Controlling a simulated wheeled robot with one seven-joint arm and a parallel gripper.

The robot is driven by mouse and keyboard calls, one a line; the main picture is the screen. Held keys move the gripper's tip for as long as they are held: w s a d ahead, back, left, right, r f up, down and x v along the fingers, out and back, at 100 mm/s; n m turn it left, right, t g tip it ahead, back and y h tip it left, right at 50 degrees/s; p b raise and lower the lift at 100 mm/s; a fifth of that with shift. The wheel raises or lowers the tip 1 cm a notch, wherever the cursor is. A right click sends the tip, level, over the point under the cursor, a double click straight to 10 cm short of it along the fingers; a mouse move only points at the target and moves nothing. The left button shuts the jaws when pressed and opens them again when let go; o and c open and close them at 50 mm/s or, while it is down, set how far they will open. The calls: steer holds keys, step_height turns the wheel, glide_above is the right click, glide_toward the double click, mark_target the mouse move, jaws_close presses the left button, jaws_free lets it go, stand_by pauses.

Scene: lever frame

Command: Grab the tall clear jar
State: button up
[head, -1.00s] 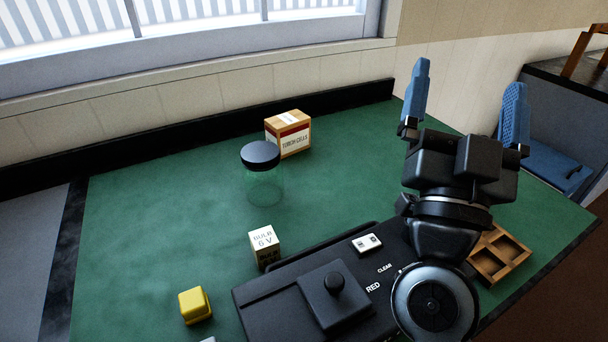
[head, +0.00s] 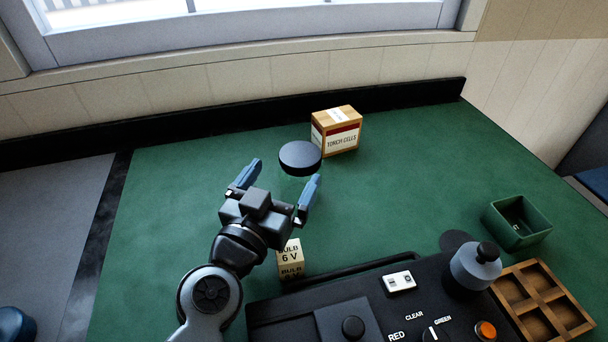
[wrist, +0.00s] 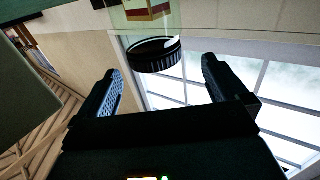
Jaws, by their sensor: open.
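The tall clear jar has a black lid (head: 300,158) and stands on the green bench top. The lid lies just beyond the fingertips.
A torch cells box (head: 336,131) stands behind the jar to the right. A bulb box (head: 290,258) is close to my gripper's right. A black control panel (head: 385,310), a green bin (head: 516,222) and a wooden tray (head: 540,303) occupy the right front. The left bench is clear.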

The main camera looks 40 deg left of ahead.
mark_target(293, 170)
steer(key=x, duration=0.3)
steer(key=d+x, duration=0.1)
steer(key=x, duration=0.1)
steer(key=shift+w+b, duration=0.25)
steer(key=shift+b, duration=0.15)
steer(key=shift+w+a+r, duration=0.15)
steer(key=shift+w+a, duration=0.25)
steer(key=shift+w, duration=0.35)
steer(key=shift+c, duration=0.3)
steer(key=c, duration=1.4)
steer(key=shift+r, duration=0.1)
steer(key=shift+c, duration=0.2)
